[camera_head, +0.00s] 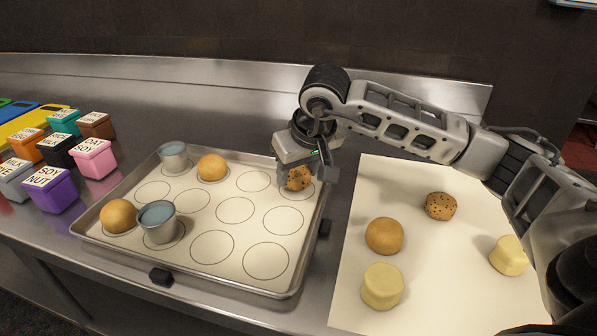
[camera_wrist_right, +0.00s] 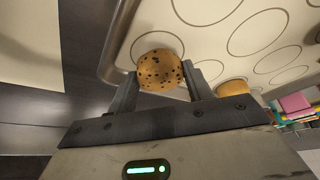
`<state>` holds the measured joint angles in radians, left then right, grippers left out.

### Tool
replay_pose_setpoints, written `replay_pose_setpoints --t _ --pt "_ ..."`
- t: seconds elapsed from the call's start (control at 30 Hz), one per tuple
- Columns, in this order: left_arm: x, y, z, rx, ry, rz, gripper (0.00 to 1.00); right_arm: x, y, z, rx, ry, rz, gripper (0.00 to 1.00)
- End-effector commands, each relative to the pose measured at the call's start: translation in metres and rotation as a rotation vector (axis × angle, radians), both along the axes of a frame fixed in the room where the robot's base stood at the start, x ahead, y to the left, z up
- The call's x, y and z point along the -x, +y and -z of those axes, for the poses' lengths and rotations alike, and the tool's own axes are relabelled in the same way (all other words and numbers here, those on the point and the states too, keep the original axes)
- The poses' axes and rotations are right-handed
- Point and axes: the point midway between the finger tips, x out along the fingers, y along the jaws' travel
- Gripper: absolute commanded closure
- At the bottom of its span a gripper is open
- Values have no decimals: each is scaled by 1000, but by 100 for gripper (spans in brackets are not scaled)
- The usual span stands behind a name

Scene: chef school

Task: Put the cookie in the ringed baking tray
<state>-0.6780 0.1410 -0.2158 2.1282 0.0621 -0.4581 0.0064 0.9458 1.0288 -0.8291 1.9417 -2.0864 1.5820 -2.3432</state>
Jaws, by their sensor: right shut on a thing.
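The ringed baking tray (camera_head: 292,284) is a metal tray with a pale, ring-printed sheet; it also shows in the right wrist view (camera_wrist_right: 113,50). My right gripper (camera_head: 299,182) is shut on a chocolate-chip cookie (camera_head: 299,179) at the tray's back right corner. In the right wrist view the cookie (camera_wrist_right: 160,70) sits between the two fingertips, over a ring that it partly covers. I cannot tell whether it touches the sheet. Two golden buns (camera_head: 212,167) (camera_head: 117,215) and two metal cups (camera_head: 173,157) (camera_head: 158,221) stand on the tray. My left gripper is out of view.
A white sheet (camera_head: 420,285) on the right holds another chip cookie (camera_head: 440,206), a golden bun (camera_head: 384,236) and two pale yellow pieces (camera_head: 382,286) (camera_head: 509,256). Several labelled coloured boxes (camera_head: 50,190) stand left of the tray. Several tray rings are bare.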

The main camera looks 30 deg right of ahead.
Motion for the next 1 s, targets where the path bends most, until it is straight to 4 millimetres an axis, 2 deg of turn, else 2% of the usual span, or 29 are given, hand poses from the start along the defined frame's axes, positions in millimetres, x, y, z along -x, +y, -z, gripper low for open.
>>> replay_pose_setpoints --t 0.1,0.5,0.53,0.6,0.87,0.97,1.0 --pt "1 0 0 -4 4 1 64 0 0 9 1 -1 1 72" --pt "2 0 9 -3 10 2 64 0 0 16 -1 -3 2 72" --pt "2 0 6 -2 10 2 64 0 0 14 -1 -2 2 42" --pt "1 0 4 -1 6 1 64 0 0 13 -1 -2 2 28" --pt "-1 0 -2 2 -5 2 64 0 0 13 -1 -2 2 28" --pt "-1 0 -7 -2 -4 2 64 0 0 6 -1 -2 2 28" --pt "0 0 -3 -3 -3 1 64 1 0 4 -1 -5 1 28"
